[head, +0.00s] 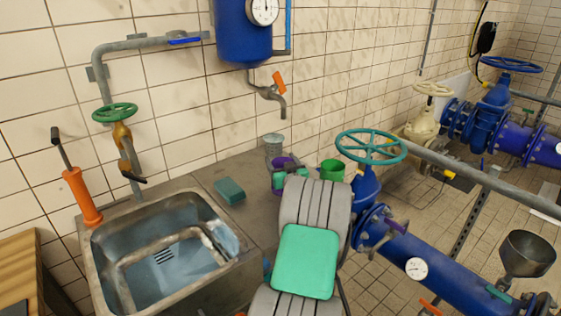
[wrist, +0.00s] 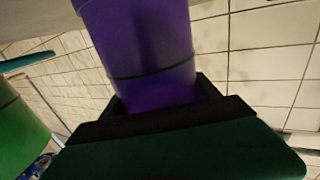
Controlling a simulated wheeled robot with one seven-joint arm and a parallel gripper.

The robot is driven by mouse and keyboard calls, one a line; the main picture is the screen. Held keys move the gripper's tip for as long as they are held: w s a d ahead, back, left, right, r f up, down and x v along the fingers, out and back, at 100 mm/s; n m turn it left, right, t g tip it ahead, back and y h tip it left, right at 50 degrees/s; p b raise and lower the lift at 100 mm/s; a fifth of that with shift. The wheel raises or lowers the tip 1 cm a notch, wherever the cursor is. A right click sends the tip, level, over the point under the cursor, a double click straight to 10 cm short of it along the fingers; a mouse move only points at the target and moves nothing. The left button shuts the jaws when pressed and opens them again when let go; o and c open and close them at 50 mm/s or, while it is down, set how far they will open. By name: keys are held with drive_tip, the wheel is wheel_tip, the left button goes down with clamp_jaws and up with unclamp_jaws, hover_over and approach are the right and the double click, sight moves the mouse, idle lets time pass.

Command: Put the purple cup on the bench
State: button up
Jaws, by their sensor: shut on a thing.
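The purple cup (head: 282,162) is at the back of the grey bench (head: 252,212), mostly hidden by my gripper and arm in the head view. My gripper (head: 290,179) is around it, with green finger parts showing. In the wrist view the purple cup (wrist: 145,45) fills the upper middle. Its lower part in that picture sits between the dark jaws of my gripper (wrist: 160,112), which are shut on it. I cannot tell whether the cup's base touches the bench.
A green cup (head: 332,170) stands close to the right, and a grey metal cup (head: 273,143) just behind. A green sponge (head: 230,190) lies by the sink (head: 165,255). A tap (head: 270,93) hangs above. A teal valve wheel (head: 370,146) is to the right.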

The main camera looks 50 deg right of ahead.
drive_tip(key=shift+f, duration=0.2)
drive_tip(key=o, duration=1.9)
drive_tip(key=shift+c, duration=0.2)
drive_tip(key=shift+r, duration=0.1)
drive_tip(key=shift+r, duration=0.2)
drive_tip(key=b+v, duration=0.2)
drive_tip(key=v, duration=1)
drive_tip(key=shift+f, duration=0.1)
